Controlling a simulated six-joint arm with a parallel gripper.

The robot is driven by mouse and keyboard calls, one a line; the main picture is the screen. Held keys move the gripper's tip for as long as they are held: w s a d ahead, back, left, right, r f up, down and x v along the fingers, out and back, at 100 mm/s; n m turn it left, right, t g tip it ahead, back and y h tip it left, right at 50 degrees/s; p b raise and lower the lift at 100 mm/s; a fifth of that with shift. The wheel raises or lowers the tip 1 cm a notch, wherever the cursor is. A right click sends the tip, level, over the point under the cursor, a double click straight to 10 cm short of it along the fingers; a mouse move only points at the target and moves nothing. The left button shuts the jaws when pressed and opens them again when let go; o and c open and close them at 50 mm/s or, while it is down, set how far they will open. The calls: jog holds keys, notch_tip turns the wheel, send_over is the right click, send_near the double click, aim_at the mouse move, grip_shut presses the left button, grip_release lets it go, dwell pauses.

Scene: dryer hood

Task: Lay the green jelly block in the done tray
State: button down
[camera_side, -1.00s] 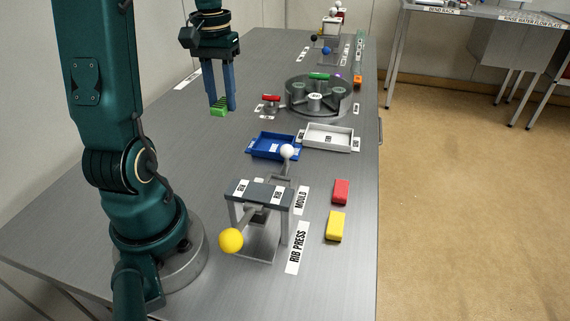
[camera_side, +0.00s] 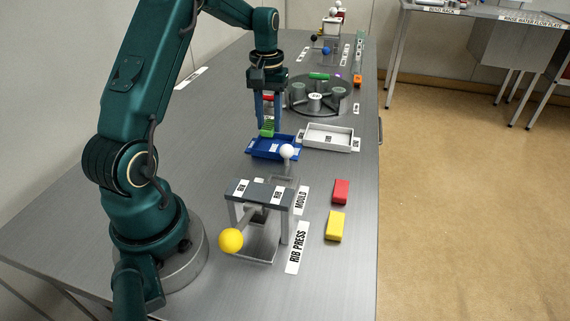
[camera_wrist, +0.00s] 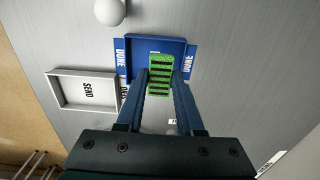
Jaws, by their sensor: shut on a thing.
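The green jelly block (camera_side: 267,128) is ribbed on its face. My gripper (camera_side: 268,124) is shut on it, with one blue finger on each side. The block also shows between the fingertips in the wrist view (camera_wrist: 161,75). The blue done tray (camera_side: 262,154) lies on the table just below the block. In the wrist view the block overlaps the near part of the done tray (camera_wrist: 140,44), whose labels read DONE. In the side view the block appears at the tray's far edge, above the rim. The exact height gap cannot be told.
A white tray marked SEND (camera_wrist: 66,90) stands right beside the done tray. The rib press (camera_side: 260,192) with white and yellow knobs stands in front. A round grey turntable (camera_side: 318,97) is behind. Red (camera_side: 341,191) and yellow (camera_side: 336,226) blocks lie at the right.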

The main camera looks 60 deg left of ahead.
aim_at(274, 148)
jog(key=shift+w+d+f, duration=0.25)
jog(key=shift+w+f, duration=0.15)
jog(key=shift+f, duration=1.85)
jog(key=shift+f, duration=0.15)
jog(key=c, duration=0.5)
grip_release()
jog(key=shift+c, duration=0.2)
